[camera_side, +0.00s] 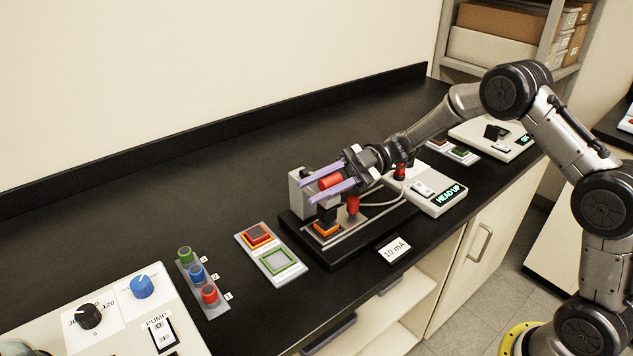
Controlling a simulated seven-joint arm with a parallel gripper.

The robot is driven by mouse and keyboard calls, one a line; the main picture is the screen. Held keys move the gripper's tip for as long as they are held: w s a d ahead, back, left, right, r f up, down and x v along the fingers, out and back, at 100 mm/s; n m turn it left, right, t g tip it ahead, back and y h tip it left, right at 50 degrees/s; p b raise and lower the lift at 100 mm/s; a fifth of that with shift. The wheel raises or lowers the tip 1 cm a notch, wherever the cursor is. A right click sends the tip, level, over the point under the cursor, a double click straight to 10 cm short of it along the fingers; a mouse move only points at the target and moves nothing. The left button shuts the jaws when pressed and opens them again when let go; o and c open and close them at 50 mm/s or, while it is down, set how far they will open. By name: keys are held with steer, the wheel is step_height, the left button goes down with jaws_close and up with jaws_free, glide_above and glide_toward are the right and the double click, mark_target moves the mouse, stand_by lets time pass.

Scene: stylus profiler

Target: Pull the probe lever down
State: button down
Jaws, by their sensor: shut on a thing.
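The stylus profiler (300,193) stands on the black bench, a grey post on a dark base with an orange sample stage (326,229). Its probe lever seems to be the part with the red cylindrical knob (330,181). My gripper (333,187) reaches in from the right, with its two purple fingers on either side of the red knob and shut on it. The lever's arm behind the fingers is mostly hidden. A second red knob (352,205) stands upright on the base, right of the stage.
A white controller with a green "HEAD UP" display (449,194) sits right of the profiler. A "10 mA" card (394,248) is at the front edge. A panel with red and green square buttons (270,253) and several coloured knobs (197,272) lie left. The bench behind is clear.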

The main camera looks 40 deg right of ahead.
steer(key=shift+f, duration=0.1)
stand_by(0.3)
steer(key=c, duration=0.6)
jaws_free()
steer(key=shift+c, duration=0.2)
steer(key=d, duration=1.4)
steer(key=shift+c, duration=0.2)
